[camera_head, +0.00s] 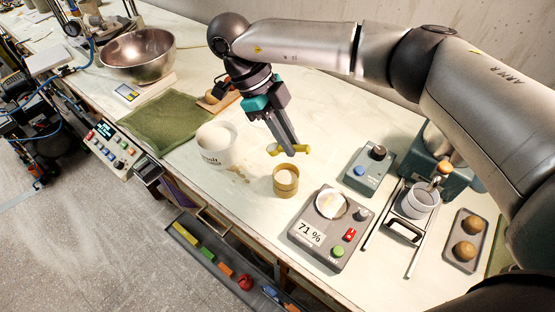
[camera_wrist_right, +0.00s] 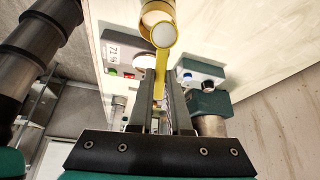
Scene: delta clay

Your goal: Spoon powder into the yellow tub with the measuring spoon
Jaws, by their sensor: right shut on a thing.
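My right gripper (camera_head: 286,148) is shut on the yellow measuring spoon (camera_head: 273,149), whose handle runs between the fingers in the right wrist view (camera_wrist_right: 160,82). The spoon's round bowl (camera_wrist_right: 163,34) shows a pale, whitish face; I cannot tell how full it is. The yellow tub (camera_head: 286,186) stands upright on the table just below and in front of the gripper, with pale stuff inside. The spoon is above the table, near the tub's far side. A white tub (camera_head: 217,153) with lettering and white powder stands to the left. My left gripper is not in view.
A grey device (camera_head: 325,240) reading 71 % with a white dish (camera_head: 332,204) stands right of the yellow tub. A control box (camera_head: 369,168) and a cup in a stand (camera_head: 419,203) lie farther right. A green cloth (camera_head: 166,122) and metal bowl (camera_head: 138,55) are left. Some powder is spilled between the tubs.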

